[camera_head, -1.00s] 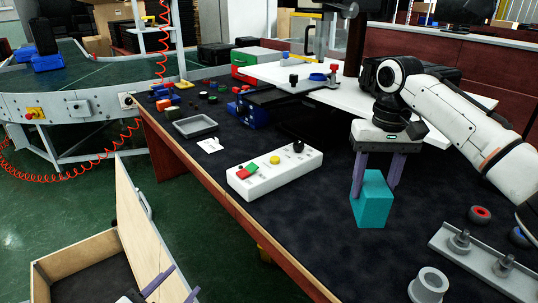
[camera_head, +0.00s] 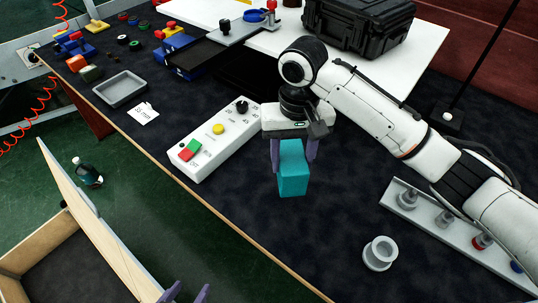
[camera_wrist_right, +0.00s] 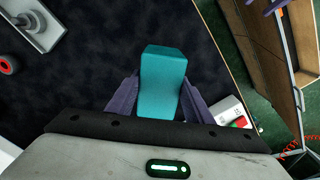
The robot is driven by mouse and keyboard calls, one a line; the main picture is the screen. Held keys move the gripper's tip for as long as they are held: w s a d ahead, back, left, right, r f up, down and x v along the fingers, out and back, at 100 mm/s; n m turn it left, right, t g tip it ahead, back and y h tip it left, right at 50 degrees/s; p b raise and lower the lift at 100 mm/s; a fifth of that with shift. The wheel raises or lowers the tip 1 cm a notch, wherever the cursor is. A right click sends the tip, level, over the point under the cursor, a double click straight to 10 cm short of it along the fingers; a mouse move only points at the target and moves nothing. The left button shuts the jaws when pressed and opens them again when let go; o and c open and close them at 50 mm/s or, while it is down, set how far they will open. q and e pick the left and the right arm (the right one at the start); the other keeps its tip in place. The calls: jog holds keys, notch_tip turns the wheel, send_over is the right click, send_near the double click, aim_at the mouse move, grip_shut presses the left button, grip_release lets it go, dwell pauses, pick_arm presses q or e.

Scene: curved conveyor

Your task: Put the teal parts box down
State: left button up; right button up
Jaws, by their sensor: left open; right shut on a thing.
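The teal parts box (camera_head: 293,170) is upright between the purple fingers of my right gripper (camera_head: 293,152), over the dark worktable (camera_head: 230,215). My right gripper is shut on it. In the right wrist view the box (camera_wrist_right: 163,85) sits between both fingers, with dark mat around it; I cannot tell whether its base touches the table. My left gripper (camera_head: 187,293) shows only as purple fingertips at the bottom edge. It is open, apart from the box and near the wooden crate.
A white control box (camera_head: 215,140) with buttons stands left of the teal box. A grey cup-like part (camera_head: 380,253) and a rail with pegs (camera_head: 405,205) are to the right. A grey tray (camera_head: 120,89) lies further left. An open wooden crate (camera_head: 95,240) is at lower left. Bare mat lies in front.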

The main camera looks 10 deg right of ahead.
notch_tip(320, 180, down, 9)
jog(key=shift+w, duration=0.1)
dwell(0.3)
jog(key=shift+f, duration=0.1)
jog(key=o, duration=1.3)
jog(key=shift+f, duration=0.1)
notch_tip(320, 180, up, 12)
jog(key=shift+r, duration=0.2)
